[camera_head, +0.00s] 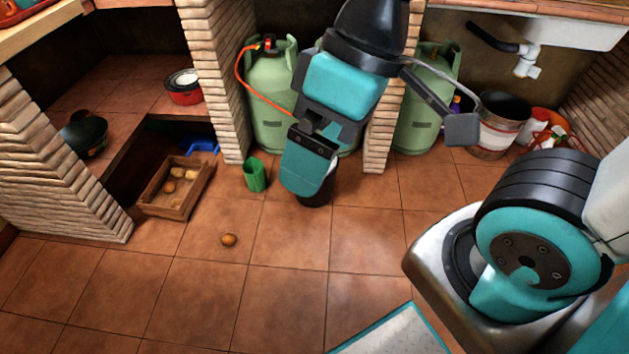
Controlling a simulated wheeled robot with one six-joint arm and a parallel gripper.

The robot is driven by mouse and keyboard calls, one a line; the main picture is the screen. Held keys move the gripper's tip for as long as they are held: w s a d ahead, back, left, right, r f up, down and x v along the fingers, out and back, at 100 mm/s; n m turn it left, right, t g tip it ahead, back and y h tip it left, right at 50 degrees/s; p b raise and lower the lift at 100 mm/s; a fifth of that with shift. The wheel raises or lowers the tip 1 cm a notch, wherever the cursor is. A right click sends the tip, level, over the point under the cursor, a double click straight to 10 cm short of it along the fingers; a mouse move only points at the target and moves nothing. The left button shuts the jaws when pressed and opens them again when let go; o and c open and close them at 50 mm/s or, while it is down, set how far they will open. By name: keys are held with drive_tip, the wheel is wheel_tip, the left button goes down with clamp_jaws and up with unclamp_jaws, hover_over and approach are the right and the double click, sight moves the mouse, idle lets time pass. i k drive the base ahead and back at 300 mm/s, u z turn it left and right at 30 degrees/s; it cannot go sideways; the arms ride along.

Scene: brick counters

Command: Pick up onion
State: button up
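A small round orange-brown onion (229,240) lies on the tiled floor, left of the middle in the head view. My gripper (316,196) hangs at the end of my teal and black arm, up and to the right of the onion in the picture. It is clearly apart from the onion. Its fingers are largely hidden by the arm's end, so I cannot tell whether they are open or shut.
A wooden crate (165,208) with several round vegetables and a green container (255,176) stand behind the onion. Green gas cylinders (270,100) stand between brick pillars (212,70). Floor around the onion is clear. A teal-edged pale panel (395,335) is at the bottom.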

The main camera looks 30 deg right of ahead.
sight(228, 238)
drive_tip(key=z, duration=0.05)
drive_tip(key=i, duration=1.25)
drive_tip(key=u, duration=0.7)
